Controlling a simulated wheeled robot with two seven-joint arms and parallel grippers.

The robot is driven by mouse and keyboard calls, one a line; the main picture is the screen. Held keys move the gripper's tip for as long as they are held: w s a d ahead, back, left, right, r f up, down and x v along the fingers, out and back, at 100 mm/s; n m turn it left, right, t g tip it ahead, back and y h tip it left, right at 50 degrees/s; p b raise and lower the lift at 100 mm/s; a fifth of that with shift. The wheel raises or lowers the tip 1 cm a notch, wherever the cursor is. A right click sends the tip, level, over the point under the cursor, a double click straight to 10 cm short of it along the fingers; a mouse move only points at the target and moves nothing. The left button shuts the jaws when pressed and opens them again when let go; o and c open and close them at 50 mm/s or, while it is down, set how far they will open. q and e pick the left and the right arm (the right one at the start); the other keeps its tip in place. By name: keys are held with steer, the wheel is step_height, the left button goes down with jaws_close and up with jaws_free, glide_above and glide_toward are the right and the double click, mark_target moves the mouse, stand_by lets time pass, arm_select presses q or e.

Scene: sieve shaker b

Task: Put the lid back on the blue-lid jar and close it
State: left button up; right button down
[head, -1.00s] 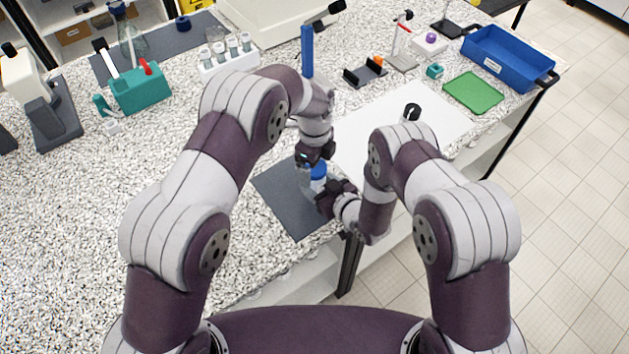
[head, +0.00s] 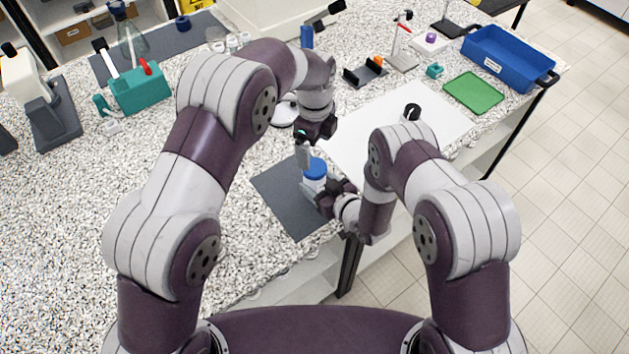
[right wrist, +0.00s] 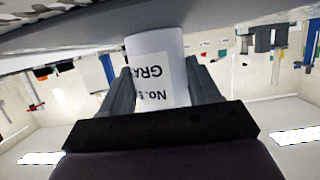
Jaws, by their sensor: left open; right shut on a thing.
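The jar (head: 313,184) stands on the dark grey mat with its blue lid (head: 316,168) sitting on top. Whether the lid is fully tightened cannot be told. My right gripper (head: 320,196) is shut around the jar's body from the right. The right wrist view shows the white jar (right wrist: 160,60) with its printed label between the two fingers, upside down in the picture; the lid is out of that view. My left gripper (head: 303,154) is open, pointing down, just above and behind the lid, and seems clear of it.
The dark mat (head: 283,205) lies at the bench's front edge. A white sheet (head: 375,130), a green tray (head: 473,93) and a blue bin (head: 505,62) lie to the right. A teal tool block (head: 140,92) stands at the left. Speckled bench left of the mat is free.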

mark_target(315, 169)
steer(key=shift+c, duration=0.8)
jaws_free()
arm_select(q)
step_height(315, 169, down, 2)
steer(key=shift+f+b, duration=0.1)
steer(key=shift+b, duration=1.05)
arm_select(e)
steer(key=v, duration=1.1)
steer(key=shift+s+d+r, duration=0.1)
steer(key=shift+s+d, duration=0.1)
steer(key=shift+d, duration=0.05)
steer(key=shift+s+d+r, duration=0.25)
steer(key=shift+s, duration=0.2)
